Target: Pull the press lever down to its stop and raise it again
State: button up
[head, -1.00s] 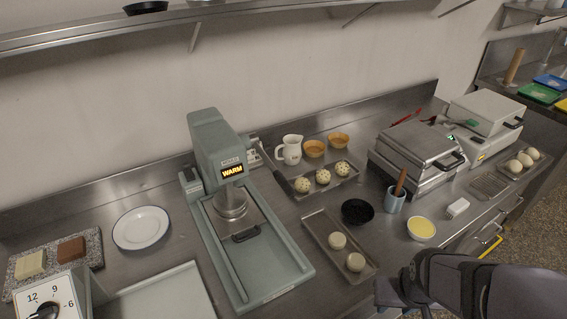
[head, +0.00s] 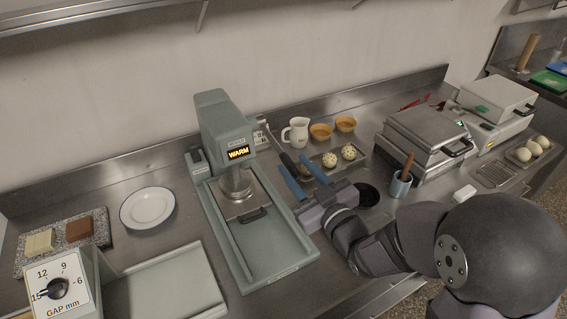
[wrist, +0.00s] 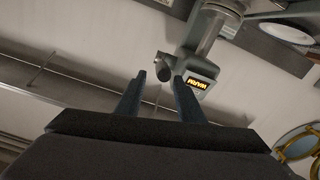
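The grey-green press (head: 222,120) stands left of centre in the head view, with an amber WARM display and a round head over a metal plate. Its lever (head: 287,162) comes off the right side and slants down to a dark grip. My gripper (head: 293,163) is open, its two blue fingers pointing up at the grip end. In the wrist view the lever's dark round grip end (wrist: 164,73) shows between or just beyond the fingertips of my gripper (wrist: 159,77). I cannot tell whether they touch it. The press also shows there, tilted.
A tray with speckled dough balls (head: 330,160) lies just right of the fingers, with a white jug (head: 297,132) behind. A black bowl (head: 367,194), a mortar (head: 400,186) and a waffle iron (head: 425,135) stand further right. A white plate (head: 147,208) sits left of the press.

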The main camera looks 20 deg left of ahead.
aim_at(287, 161)
jog(key=shift+s+d+f, duration=0.15)
jog(key=shift+f, duration=0.6)
jog(key=shift+w+a+r, duration=0.1)
jog(key=shift+w+a, duration=0.35)
jog(key=shift+w, duration=0.05)
jog(key=shift+p+x, duration=1.3)
jog(key=shift+x, duration=1.7)
jog(key=shift+w, duration=0.1)
jog(key=shift+c, duration=0.4)
grip_shut()
